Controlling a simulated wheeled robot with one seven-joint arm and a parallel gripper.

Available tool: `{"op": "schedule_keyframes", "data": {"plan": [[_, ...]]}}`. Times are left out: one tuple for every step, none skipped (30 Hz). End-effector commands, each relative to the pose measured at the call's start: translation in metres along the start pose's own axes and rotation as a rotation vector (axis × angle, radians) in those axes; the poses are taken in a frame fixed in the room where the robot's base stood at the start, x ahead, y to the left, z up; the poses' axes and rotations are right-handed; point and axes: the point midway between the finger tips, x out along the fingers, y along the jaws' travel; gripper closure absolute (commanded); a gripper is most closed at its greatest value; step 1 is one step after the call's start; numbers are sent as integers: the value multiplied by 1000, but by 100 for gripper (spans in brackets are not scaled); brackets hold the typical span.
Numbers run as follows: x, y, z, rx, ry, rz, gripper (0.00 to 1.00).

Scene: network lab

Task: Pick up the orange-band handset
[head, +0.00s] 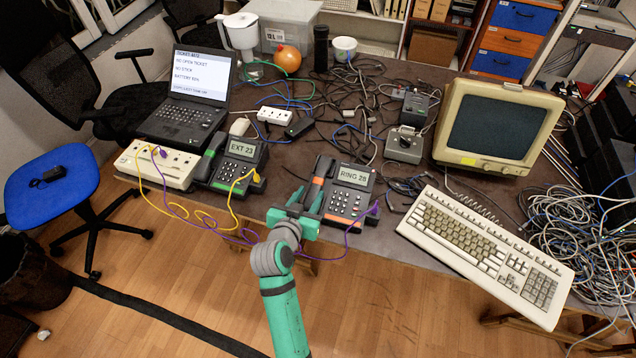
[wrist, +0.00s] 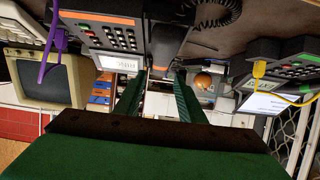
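The orange-band handset (head: 323,167) is dark and rests on the left side of the desk phone (head: 350,190) whose screen reads RING 28. Its orange band shows near its middle, and its lower end is partly hidden by my gripper (head: 306,199). My gripper is at the table's front edge, by the handset's near end, with its green fingers apart. In the wrist view, which is upside down, the handset (wrist: 190,42) appears just beyond the fingertips of my gripper (wrist: 159,82). Nothing is held between the fingers. I cannot tell whether they touch the handset.
A second phone (head: 240,150) reading EXT 23 with a green-band handset stands to the left. Purple and yellow cables (head: 186,212) hang over the front edge. A beige keyboard (head: 480,250) overhangs the edge at right, before a monitor (head: 497,130). Tangled cables cover the table behind.

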Motion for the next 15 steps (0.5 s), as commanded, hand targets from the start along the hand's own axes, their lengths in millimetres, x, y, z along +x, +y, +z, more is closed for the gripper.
{"op": "schedule_keyframes", "data": {"plan": [[8, 0, -1, 0, 1, 2, 64], [13, 1, 0, 0, 0, 2, 64], [19, 1, 0, 0, 0, 3, 64], [24, 1, 0, 0, 0, 3, 64], [28, 1, -1, 0, 1, 2, 64], [33, 1, 0, 0, 1, 1, 64], [36, 1, 0, 0, 0, 1, 64], [39, 1, 0, 0, 0, 1, 64], [42, 1, 0, 1, 0, 1, 64], [44, 1, 0, 1, 0, 1, 64], [45, 1, 0, 0, 0, 0, 64], [47, 1, 0, 0, 1, 0, 64], [49, 1, 0, 0, 1, 0, 64], [51, 1, 0, 1, 1, 0, 64], [55, 1, 0, 0, 1, 1, 64]]}}
